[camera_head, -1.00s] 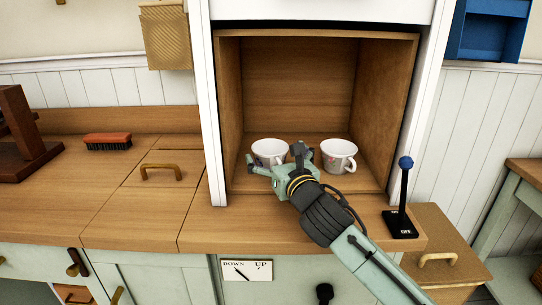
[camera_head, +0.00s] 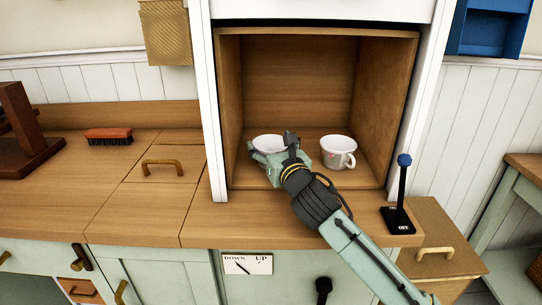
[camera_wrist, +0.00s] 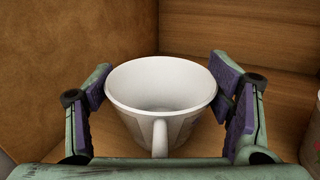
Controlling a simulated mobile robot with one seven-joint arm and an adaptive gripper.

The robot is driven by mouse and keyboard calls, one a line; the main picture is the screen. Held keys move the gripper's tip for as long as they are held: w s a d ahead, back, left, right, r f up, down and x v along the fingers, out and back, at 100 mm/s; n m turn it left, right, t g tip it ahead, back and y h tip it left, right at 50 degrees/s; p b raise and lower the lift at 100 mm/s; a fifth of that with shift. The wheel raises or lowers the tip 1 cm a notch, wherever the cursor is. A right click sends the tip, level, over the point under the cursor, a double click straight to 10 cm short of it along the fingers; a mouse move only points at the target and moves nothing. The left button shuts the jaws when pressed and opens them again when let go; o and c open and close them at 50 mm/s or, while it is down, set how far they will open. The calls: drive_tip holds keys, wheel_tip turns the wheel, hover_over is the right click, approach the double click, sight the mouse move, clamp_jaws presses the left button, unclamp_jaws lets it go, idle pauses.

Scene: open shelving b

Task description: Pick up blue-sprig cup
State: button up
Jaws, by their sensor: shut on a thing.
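A white cup (camera_head: 267,142) stands on the left of the wooden compartment floor, partly hidden by my gripper (camera_head: 273,150). In the wrist view the white cup (camera_wrist: 137,122) is upright between my two fingers, with its handle towards me. A faint bluish-grey mark shows on its side, but I cannot read the pattern fully. My gripper (camera_wrist: 163,95) is shut on this cup, with purple pads at its left and right sides. A second white cup (camera_head: 338,152) with a pinkish mark stands to the right, apart from the held one.
The compartment (camera_head: 300,80) has wooden walls close on the left and right. A blue-knobbed lever (camera_head: 402,190) stands on the counter to its right. A red-brown brush (camera_head: 108,136) lies on the counter at left. The counter before the compartment is mostly clear.

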drive_tip(key=c, duration=0.6)
drive_tip(key=shift+o, duration=0.2)
drive_tip(key=shift+r, duration=0.1)
